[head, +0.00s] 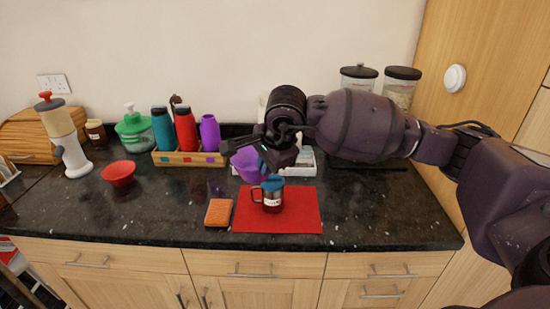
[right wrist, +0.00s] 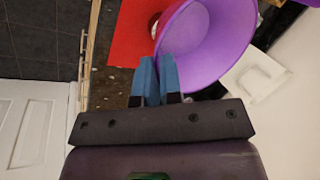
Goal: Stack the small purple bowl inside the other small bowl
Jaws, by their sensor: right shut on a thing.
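The small purple bowl (head: 245,164) is tilted and held in the air above the counter, behind the mug. My right gripper (head: 264,158) is shut on its rim. In the right wrist view the blue fingertips (right wrist: 158,78) pinch the edge of the purple bowl (right wrist: 210,45), whose inside faces the camera. The other small bowl, a red one (head: 118,174), sits upright on the counter at the left, well apart from the gripper, and looks empty. My left gripper is not in view.
A mug (head: 272,197) stands on a red mat (head: 300,215), beside an orange sponge (head: 218,213). A wooden rack (head: 188,159) with several bottles stands behind, between the bowls. A green-lidded jar (head: 135,132) and a press-like device (head: 68,145) are near the red bowl.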

